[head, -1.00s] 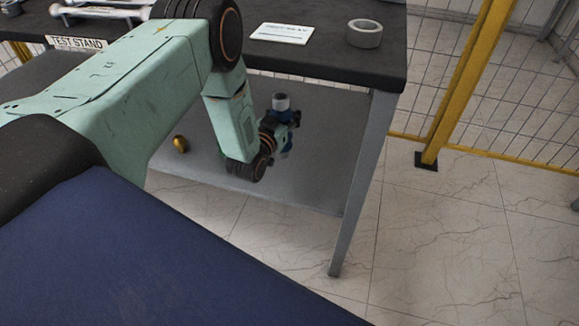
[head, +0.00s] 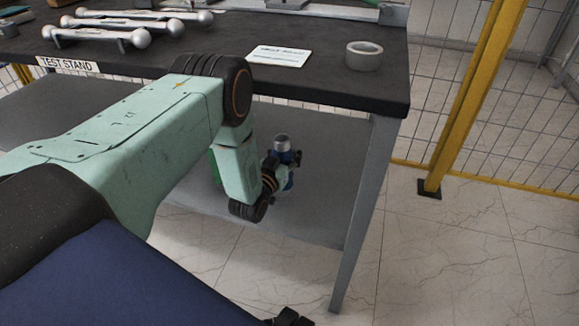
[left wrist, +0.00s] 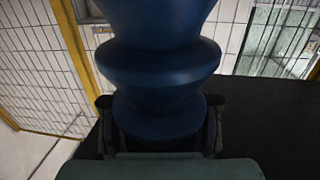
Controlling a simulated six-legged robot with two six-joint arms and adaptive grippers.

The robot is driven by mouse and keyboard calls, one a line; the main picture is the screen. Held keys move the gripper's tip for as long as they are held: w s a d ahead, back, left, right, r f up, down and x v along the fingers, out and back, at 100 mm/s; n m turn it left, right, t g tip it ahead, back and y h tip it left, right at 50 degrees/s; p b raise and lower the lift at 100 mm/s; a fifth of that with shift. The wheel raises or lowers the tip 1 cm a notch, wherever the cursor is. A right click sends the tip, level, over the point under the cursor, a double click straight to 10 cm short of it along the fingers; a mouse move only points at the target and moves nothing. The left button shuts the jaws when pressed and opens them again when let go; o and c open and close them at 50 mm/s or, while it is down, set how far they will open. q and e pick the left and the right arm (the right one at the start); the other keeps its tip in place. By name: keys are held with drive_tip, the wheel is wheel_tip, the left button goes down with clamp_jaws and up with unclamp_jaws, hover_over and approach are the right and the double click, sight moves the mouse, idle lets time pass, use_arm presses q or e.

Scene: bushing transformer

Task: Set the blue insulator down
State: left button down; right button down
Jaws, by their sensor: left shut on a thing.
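The blue insulator (head: 289,183) with its grey cap (head: 282,143) is held roughly upright, below the front edge of the table top in the head view. My left gripper (head: 280,165) is shut on it and partly covers it. In the left wrist view the blue ribbed body of the insulator (left wrist: 158,65) fills the middle, with the left gripper's fingers (left wrist: 160,128) on both sides of it. The insulator's lower end is hidden, and I cannot tell whether it touches the lower shelf (head: 315,205).
The dark table top (head: 330,85) holds a tape roll (head: 364,56), a white card (head: 279,56) and silver bars (head: 100,36). A table leg (head: 362,215) stands right of the insulator. A yellow post (head: 470,95) and mesh fence stand beyond. A green thing shows partly behind my arm.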

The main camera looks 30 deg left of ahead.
use_arm(q)
wheel_tip(320, 180, down, 4)
drive_tip(key=shift+w+r+b, duration=0.1)
drive_tip(key=shift+r+b, duration=0.15)
drive_tip(key=shift+b, duration=0.7)
drive_tip(key=c, duration=1.4)
unclamp_jaws()
drive_tip(key=shift+f, duration=0.2)
drive_tip(key=o, duration=0.9)
drive_tip(key=shift+r, duration=0.15)
